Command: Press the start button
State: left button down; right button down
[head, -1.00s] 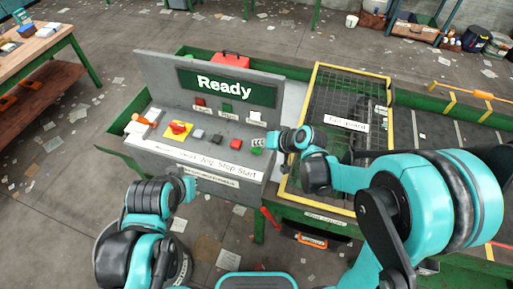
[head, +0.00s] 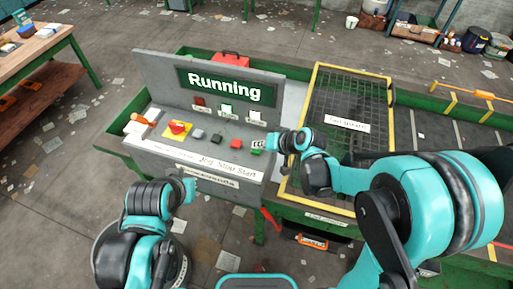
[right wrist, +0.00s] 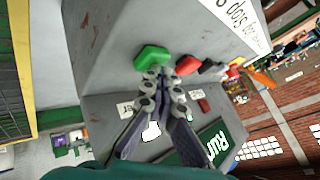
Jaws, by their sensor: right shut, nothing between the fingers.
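The green start button (head: 256,151) sits at the right end of the button row on the grey control panel (head: 160,146). It shows large in the right wrist view (right wrist: 151,56). The display (head: 227,88) reads "Running". My right gripper (head: 260,143) is shut and empty, with its fingertips right at the green button; in the right wrist view the closed tips (right wrist: 163,80) lie just beside it. I cannot tell whether they touch it. My left arm is low in front of the panel; its fingers do not show.
A red mushroom button (head: 177,127) on a yellow plate and several smaller buttons sit left of the green one. Indicator lamps (head: 227,109) line the upright panel. A yellow-framed mesh guard (head: 388,130) stands close on the right, behind my right arm.

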aim_at(258, 150)
jog(key=shift+r, duration=0.1)
jog(key=shift+r+p, duration=0.65)
jog(key=shift+r, duration=0.15)
jog(key=shift+r+p, duration=1.95)
jog(key=shift+r, duration=0.65)
jog(key=shift+f, duration=0.1)
